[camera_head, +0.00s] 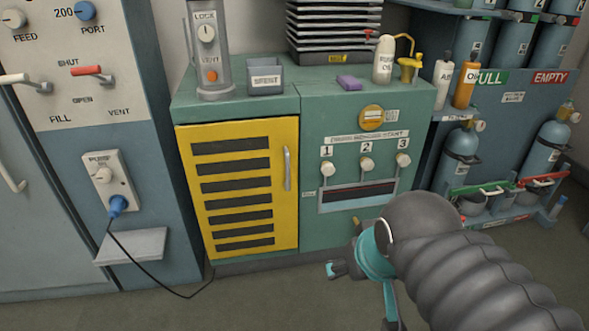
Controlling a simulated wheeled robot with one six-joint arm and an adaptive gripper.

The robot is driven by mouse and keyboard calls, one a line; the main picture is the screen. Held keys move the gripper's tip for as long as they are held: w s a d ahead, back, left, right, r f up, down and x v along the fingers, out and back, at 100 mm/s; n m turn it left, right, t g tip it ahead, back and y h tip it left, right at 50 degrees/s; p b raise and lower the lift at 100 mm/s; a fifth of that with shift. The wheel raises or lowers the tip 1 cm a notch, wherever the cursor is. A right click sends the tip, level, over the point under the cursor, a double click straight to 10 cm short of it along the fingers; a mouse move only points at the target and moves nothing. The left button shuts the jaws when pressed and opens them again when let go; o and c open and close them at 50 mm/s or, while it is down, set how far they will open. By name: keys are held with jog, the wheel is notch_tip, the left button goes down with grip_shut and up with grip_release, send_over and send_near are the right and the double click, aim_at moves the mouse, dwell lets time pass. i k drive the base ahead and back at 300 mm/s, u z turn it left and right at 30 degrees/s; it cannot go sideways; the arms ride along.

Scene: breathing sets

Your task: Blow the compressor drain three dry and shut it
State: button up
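The green compressor cabinet (310,225) stands in the middle with a row of drain knobs marked 1, 2 and 3. The drain three knob (403,160) is the rightmost, white, under the "3" label. Knob two (366,164) and knob one (327,169) are to its left. A dark recessed slot (358,194) with a pale frame lies below them. Whether drain three is open or shut does not show clearly. My gripper (345,250) is in front of and below the slot, apart from the knobs. My arm partly hides it, and its fingers are unclear.
A yellow louvred door (238,190) is closed on the left. A lock column (207,55), grey bin (265,77), purple block (348,83) and bottles stand on top. Racked cylinders (459,155) are right. A blue plug's cord (150,275) trails to the floor at left.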

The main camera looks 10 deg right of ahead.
aim_at(403, 161)
jog(key=z, duration=0.55)
jog(key=k, duration=1.3)
jog(key=z, duration=0.8)
jog(key=i, duration=1.1)
jog(key=u, duration=0.8)
